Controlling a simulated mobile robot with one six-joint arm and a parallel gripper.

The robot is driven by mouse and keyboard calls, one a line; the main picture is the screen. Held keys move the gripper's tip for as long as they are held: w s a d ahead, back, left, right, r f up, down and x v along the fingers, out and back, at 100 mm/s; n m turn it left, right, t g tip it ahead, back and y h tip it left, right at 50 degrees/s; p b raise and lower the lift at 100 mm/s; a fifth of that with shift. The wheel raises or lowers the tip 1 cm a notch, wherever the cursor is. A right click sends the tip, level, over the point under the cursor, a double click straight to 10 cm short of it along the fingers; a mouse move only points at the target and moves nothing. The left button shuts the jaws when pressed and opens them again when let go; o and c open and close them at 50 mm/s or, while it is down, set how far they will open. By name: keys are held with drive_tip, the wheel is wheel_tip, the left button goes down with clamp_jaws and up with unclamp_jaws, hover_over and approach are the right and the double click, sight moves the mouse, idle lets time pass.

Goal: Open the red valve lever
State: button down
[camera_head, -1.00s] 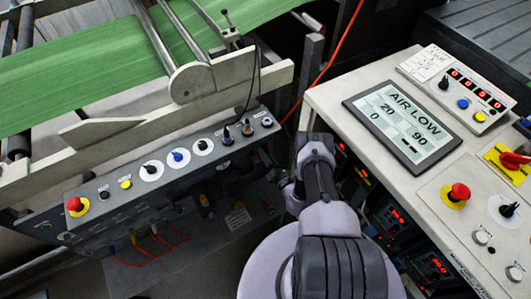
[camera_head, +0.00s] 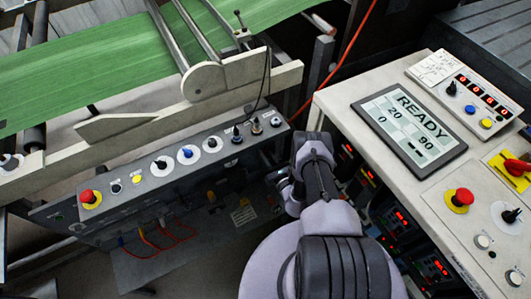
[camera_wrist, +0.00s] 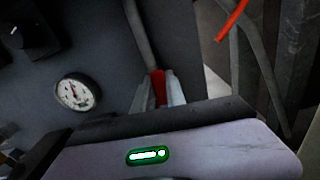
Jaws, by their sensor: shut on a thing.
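The red valve lever (camera_wrist: 157,80) shows as a short red piece in the wrist view, between the two pale fingers of my gripper (camera_wrist: 159,92). The gripper is shut on it. Most of the lever and the valve body are hidden by the fingers and the gripper housing, so I cannot tell the lever's exact angle. A round white pressure gauge (camera_wrist: 76,92) sits on the dark panel to the left of the fingers. In the head view my arm reaches down between the two machines, and the lever is hidden.
The console display (camera_head: 408,124) reads READY. A red emergency button (camera_head: 460,199) and a red-and-yellow rotary switch (camera_head: 515,168) are on the console. The dark control panel (camera_head: 170,170) stands at left. An orange-red cable (camera_wrist: 232,20) hangs at upper right of the fingers.

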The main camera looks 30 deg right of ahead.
drive_tip(key=shift+r, duration=0.1)
idle(0.3)
drive_tip(key=c, duration=1.4)
unclamp_jaws()
drive_tip(key=shift+o, duration=0.2)
